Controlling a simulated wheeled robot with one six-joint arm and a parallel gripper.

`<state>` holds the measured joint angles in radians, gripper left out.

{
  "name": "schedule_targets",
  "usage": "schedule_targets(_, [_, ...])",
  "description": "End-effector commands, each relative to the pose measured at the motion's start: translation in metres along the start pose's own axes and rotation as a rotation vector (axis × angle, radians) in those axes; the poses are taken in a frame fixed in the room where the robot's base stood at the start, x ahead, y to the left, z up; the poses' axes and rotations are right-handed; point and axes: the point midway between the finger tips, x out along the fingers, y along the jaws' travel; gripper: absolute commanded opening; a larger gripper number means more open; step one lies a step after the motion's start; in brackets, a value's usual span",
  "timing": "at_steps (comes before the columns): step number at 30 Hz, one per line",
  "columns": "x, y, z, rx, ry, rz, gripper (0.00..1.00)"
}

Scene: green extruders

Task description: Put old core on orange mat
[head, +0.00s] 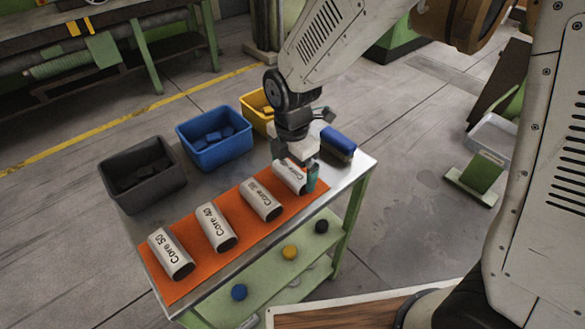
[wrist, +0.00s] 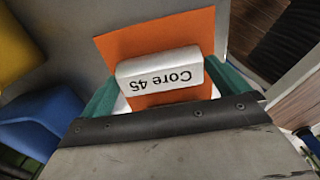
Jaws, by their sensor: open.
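A white core labelled Core 45 (wrist: 165,72) lies on the right end of the orange mat (head: 212,258), and its label reads upside down in the wrist view. In the head view this core (head: 288,178) is partly covered by my gripper (head: 295,172). My gripper is open, with its green fingers on either side of the core; I cannot tell whether they touch it. Core 30 (head: 260,200), Core 40 (head: 215,227) and Core 50 (head: 170,254) lie in a row on the mat to the left. No label says "old core".
A black bin (head: 143,190), a blue bin (head: 214,155) and a yellow bin (head: 252,118) with pieces inside stand behind the mat. A dark blue brush-like object (head: 338,142) lies at the table's right end. Coloured discs sit on the green lower shelf (head: 262,275).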

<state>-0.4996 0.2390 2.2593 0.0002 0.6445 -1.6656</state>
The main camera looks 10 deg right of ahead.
Motion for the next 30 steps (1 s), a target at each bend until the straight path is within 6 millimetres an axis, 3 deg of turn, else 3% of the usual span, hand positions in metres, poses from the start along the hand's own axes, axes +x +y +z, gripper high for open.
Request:
schedule_targets(9, [-0.068,0.001,0.000,0.000,-0.001,0.006,1.00])
schedule_targets(15, [-0.100,0.001,0.000,0.000,0.000,0.005,1.00])
schedule_targets(26, [-0.113,-0.001,0.001,0.008,0.000,0.002,1.00])
schedule_targets(30, [-0.128,-0.019,0.015,0.154,-0.001,0.015,1.00])
